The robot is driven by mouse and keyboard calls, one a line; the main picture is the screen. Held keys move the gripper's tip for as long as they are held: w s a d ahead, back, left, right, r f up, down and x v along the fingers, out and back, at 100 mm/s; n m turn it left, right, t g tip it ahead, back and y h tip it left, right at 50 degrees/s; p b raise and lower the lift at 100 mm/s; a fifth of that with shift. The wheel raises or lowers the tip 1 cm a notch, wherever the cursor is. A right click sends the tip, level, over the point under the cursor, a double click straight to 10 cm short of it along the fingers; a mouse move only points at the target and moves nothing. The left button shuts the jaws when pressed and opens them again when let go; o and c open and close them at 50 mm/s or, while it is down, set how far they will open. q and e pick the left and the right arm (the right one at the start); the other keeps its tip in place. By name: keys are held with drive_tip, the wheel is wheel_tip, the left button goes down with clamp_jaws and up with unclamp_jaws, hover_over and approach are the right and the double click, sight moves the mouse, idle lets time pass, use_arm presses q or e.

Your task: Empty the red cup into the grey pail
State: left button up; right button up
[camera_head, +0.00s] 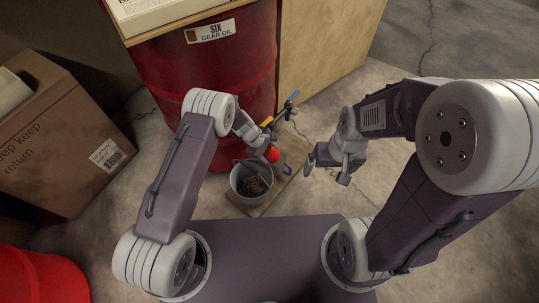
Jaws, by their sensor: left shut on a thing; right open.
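The grey pail (237,187) stands on a low board on the floor, in front of a red drum. Dark brownish contents show inside it. My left gripper (264,147) is shut on the red cup (273,155), just above and to the right of the pail's rim. The cup looks tilted, but it is small and partly hidden by the gripper, so its mouth and contents cannot be made out. My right gripper (326,168) is open and empty, to the right of the pail and apart from it.
The red drum (190,75) labelled gear oil stands behind the pail. A cardboard box (60,150) is at the left, and another red drum (35,280) at the lower left. The wooden board (285,185) carries the pail. Small blue and yellow items (290,100) lie behind. Floor at the upper right is clear.

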use_arm(q)
drive_tip(key=shift+r+h+b, duration=0.3)
drive_tip(key=shift+h+b, duration=0.8)
drive_tip(key=shift+b, duration=0.8)
drive_tip(key=shift+w+a+r+n+g+h+b, duration=0.1)
drive_tip(key=shift+r+g+h+b, duration=0.15)
drive_tip(key=shift+h+b, duration=0.65)
drive_tip(key=shift+s+a+r+n+g+h+b, duration=0.1)
drive_tip(key=shift+a+r+g+h+b, duration=0.1)
drive_tip(key=shift+h+b, duration=0.7)
drive_tip(key=shift+w+a+r+n+g+h+b, duration=0.2)
drive_tip(key=shift+h+b, duration=0.4)
drive_tip(key=shift+b, duration=0.5)
drive_tip(key=shift+a+r+h+b, duration=0.15)
drive_tip(key=shift+r+h+b, duration=0.1)
drive_tip(key=shift+h+b, duration=0.65)
drive_tip(key=shift+a+r+h+b, duration=0.1)
drive_tip(key=shift+r+h+b, duration=0.1)
drive_tip(key=shift+h+b, duration=0.7)
drive_tip(key=shift+w+a+r+n+g+h+b, duration=0.15)
drive_tip(key=shift+a+h+b, duration=0.15)
drive_tip(key=shift+h+b, duration=0.9)
drive_tip(key=shift+s+a+r+n+g+h+b, duration=0.15)
drive_tip(key=shift+a+h+b, duration=0.2)
drive_tip(key=shift+b, duration=1.5)
drive_tip(key=shift+w, duration=0.1)
drive_tip(key=shift+r+h, duration=0.1)
drive_tip(key=shift+h, duration=0.15)
drive_tip(key=shift+r, duration=0.1)
